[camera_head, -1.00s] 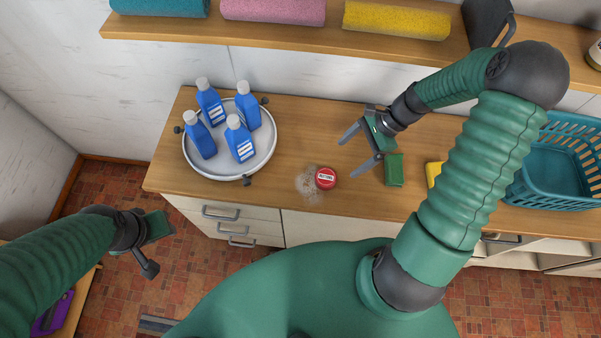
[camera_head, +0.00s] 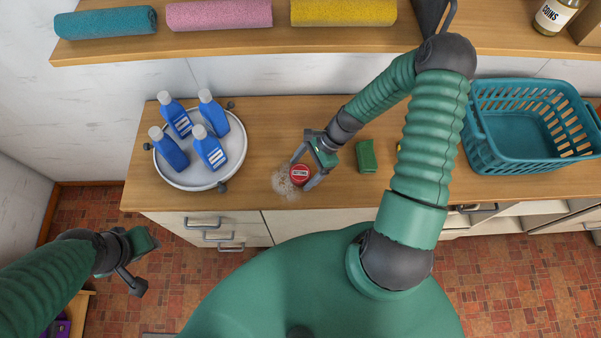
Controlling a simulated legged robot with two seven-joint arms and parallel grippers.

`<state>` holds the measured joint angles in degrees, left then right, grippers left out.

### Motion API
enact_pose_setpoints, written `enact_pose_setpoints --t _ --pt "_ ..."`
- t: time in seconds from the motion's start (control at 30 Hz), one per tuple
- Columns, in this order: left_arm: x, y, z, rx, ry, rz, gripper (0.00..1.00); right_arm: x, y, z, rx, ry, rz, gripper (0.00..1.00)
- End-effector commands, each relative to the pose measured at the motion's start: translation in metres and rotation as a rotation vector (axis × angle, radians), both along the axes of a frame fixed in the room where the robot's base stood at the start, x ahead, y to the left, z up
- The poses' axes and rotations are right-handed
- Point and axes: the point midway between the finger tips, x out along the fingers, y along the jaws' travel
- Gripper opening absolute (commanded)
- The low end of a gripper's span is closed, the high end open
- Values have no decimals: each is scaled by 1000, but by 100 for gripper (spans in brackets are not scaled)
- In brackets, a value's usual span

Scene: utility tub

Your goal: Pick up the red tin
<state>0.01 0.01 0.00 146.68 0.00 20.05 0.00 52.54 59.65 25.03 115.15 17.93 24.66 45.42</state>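The red tin (camera_head: 299,174) is a small round tin with a white label on its lid. It sits near the front edge of the wooden counter (camera_head: 260,125), beside a pale, foamy-looking patch (camera_head: 283,184). My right gripper (camera_head: 300,172) is open, with one finger on the far side of the tin and the other at its near right side. I cannot tell whether the fingers touch the tin. My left gripper (camera_head: 138,262) hangs over the floor at the left, away from the counter, with its fingers apart and nothing between them.
A round white tray (camera_head: 205,180) with several blue bottles stands on the counter's left. A green block (camera_head: 366,156) lies right of my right gripper. A teal basket (camera_head: 520,125) stands at the right. Rolled towels (camera_head: 220,14) and a coins jar (camera_head: 553,16) are on the shelf above.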

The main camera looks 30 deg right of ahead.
Motion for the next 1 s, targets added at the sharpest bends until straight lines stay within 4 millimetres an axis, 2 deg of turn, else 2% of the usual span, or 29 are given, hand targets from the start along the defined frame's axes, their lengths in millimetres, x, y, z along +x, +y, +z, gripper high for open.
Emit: enact_pose_setpoints --t 0.03,0.4,0.5,0.77,1.0 --pt "0 0 0 0 0 0 36 0 1 0 -1 0 0 73" --pt "0 0 0 0 0 0 36 0 3 1 -2 1 1 24" --pt "0 0 0 0 0 0 36 0 2 1 -1 0 1 14" --pt "0 0 0 0 0 0 36 0 1 2 -1 0 1 14" --pt "0 0 -3 0 0 0 36 1 1 22 -3 -2 2 14"
